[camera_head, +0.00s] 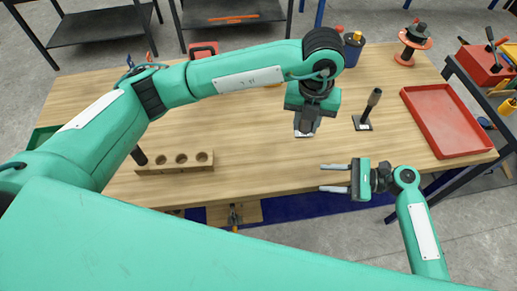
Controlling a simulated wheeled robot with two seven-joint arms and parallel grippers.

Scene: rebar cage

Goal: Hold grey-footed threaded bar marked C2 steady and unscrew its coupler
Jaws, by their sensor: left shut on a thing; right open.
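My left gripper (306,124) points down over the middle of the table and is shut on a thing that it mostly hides. A small foot with a pale patch (303,134) shows just below its fingers; it looks like the base of a threaded bar. Any coupler there is hidden. My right gripper (334,178) is open and empty, its two fingers pointing left, lower right of the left gripper and apart from it. Another bar with a thick dark top (373,98) stands on a dark foot to the right. I cannot read any marks.
A wooden block with several holes (175,162) lies at the left, with a dark cylinder (139,156) at its left end. A red tray (443,120) lies at the right. A red and black spool (413,43) stands at the back right. Bare tabletop lies between the block and my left gripper.

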